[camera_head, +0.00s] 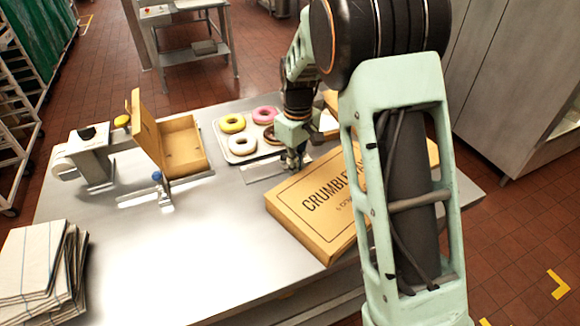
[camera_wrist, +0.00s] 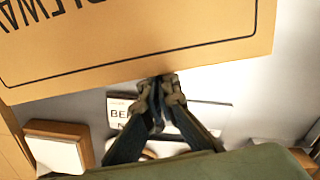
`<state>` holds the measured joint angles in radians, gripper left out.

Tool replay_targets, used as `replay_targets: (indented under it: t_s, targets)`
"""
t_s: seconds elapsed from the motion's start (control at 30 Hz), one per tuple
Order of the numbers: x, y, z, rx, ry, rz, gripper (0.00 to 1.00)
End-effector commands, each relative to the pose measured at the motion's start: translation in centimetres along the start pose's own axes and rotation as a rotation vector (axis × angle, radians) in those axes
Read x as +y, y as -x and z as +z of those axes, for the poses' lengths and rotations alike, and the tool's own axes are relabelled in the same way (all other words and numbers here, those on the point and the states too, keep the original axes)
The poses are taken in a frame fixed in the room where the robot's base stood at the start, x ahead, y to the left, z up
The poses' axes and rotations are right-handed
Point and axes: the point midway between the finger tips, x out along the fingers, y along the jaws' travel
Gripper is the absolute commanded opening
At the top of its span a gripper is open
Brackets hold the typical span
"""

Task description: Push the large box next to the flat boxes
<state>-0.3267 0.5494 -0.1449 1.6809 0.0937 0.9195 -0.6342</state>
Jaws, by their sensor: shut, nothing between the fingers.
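The large tan box (camera_head: 312,208), printed "CRUMBLE…", lies flat on the right part of the metal table, partly hidden by my arm. In the wrist view the box (camera_wrist: 130,50) fills the top, with its straight edge just beyond my fingertips. My gripper (camera_head: 293,160) is shut and empty, low beside the box's far left edge; its fingertips (camera_wrist: 160,88) are at that edge, and I cannot tell whether they touch. A stack of flat, pale, lined pieces (camera_head: 38,272) lies at the table's near left; I cannot tell whether these are the flat boxes.
A tray of donuts (camera_head: 220,140) stands behind my gripper. An open tan box (camera_head: 182,143) with raised lid stands left of it, beside a metal device (camera_head: 95,160). A small printed card (camera_wrist: 120,112) lies under my fingers. The table's middle and front (camera_head: 170,250) are clear.

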Motion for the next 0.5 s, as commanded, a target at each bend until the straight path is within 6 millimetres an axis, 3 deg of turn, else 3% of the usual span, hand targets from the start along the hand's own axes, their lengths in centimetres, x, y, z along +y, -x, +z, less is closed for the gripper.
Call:
replay_targets:
  t_s: [0.13,0.5]
  targets:
    - [-0.09,-0.07,0.95,0.002,0.002,0.000,0.00]
    - [-0.09,0.04,1.01,0.002,0.002,0.000,0.00]
